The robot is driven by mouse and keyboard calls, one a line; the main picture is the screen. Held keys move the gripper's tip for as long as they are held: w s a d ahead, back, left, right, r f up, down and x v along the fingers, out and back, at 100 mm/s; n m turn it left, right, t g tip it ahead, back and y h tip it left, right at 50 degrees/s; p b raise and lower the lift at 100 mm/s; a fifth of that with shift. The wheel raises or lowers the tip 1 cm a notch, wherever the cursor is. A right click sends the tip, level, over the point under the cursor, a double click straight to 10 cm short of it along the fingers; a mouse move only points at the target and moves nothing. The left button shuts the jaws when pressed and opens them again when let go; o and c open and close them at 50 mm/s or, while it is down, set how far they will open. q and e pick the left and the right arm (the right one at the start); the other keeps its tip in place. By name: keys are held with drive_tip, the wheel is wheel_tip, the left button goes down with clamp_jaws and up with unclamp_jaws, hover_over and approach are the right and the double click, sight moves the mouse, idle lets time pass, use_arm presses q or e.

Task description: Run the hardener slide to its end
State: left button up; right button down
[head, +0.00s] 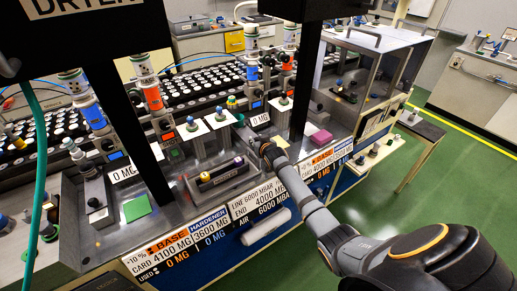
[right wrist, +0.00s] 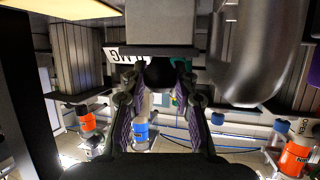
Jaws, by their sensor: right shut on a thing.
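My right gripper (head: 268,153) reaches in from the lower right to the middle of the bench, just right of the tray with dark cylinders (head: 222,178). In the right wrist view its two fingers (right wrist: 158,88) are closed on a dark rounded part (right wrist: 158,76), mostly hidden between the fingertips. I take this to be the hardener slide's grip, but its track and travel are hidden. The hardener readout (head: 209,224) on the front panel shows 3600 MG and 0 MG. My left gripper is not in view.
A base readout (head: 166,246) is left of the hardener one. Black posts (head: 135,125) rise close by. Racks of vials (head: 205,88) stand behind.

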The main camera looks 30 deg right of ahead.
sight(251, 134)
drive_tip(key=shift+w+a+b, duration=0.2)
drive_tip(key=shift+w+b, duration=1.55)
drive_tip(key=shift+w, duration=0.4)
drive_tip(key=c, duration=1)
unclamp_jaws()
drive_tip(key=v, duration=1.2)
